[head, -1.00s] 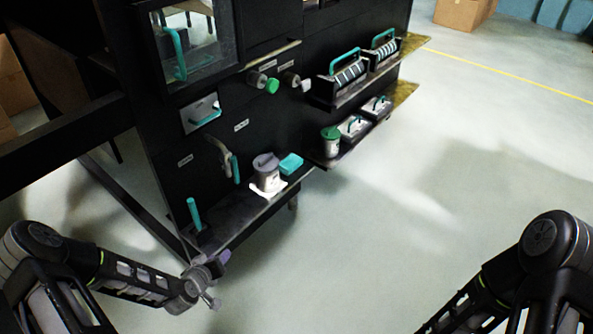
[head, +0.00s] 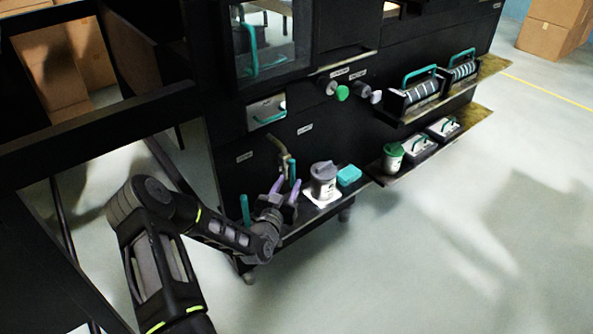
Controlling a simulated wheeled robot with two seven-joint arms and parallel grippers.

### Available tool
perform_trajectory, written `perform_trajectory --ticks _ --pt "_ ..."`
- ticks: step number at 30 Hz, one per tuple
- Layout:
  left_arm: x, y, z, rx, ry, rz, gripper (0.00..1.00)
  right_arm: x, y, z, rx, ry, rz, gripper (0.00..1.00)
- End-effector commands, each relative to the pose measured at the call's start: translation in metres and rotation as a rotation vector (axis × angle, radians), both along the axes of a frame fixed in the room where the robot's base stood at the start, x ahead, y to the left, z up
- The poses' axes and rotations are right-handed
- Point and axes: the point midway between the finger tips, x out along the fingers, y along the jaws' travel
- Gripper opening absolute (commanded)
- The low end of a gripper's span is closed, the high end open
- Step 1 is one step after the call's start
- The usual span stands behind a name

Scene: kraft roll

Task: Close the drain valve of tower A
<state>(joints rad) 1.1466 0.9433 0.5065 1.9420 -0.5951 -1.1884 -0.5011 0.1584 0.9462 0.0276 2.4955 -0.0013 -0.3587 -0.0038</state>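On the black panel, a grey curved tap (head: 281,148) has a teal lever (head: 292,173) that hangs downward. It looks like the drain valve, but the small labels are too blurred to read which tower it is. My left gripper (head: 285,190) is just in front of and below the tap. Its purple fingertips are spread apart with nothing seen between them. They overlap the lever's lower end in the picture, and I cannot tell whether they touch it. My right gripper is not in view.
Beside the gripper stand a grey lidded canister (head: 323,182) on a white pad and a teal block (head: 348,176). A teal upright handle (head: 245,209) is on the left. A green knob (head: 341,92) sticks out above. The floor (head: 430,260) at the right is clear.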

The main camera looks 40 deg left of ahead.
Motion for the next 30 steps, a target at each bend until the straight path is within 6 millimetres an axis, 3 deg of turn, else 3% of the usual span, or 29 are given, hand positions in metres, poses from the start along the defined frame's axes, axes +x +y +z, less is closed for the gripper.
perform_trajectory --ticks 15,25,30 --pt "0.065 0.019 -0.001 -0.002 0.0 0.0 0.38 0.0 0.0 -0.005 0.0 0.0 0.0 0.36" --pt "0.068 0.02 0.0 -0.001 0.001 -0.001 0.37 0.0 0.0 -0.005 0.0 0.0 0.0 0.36" --pt "0.068 0.02 0.0 -0.001 0.001 0.0 0.23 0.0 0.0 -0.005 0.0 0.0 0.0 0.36"
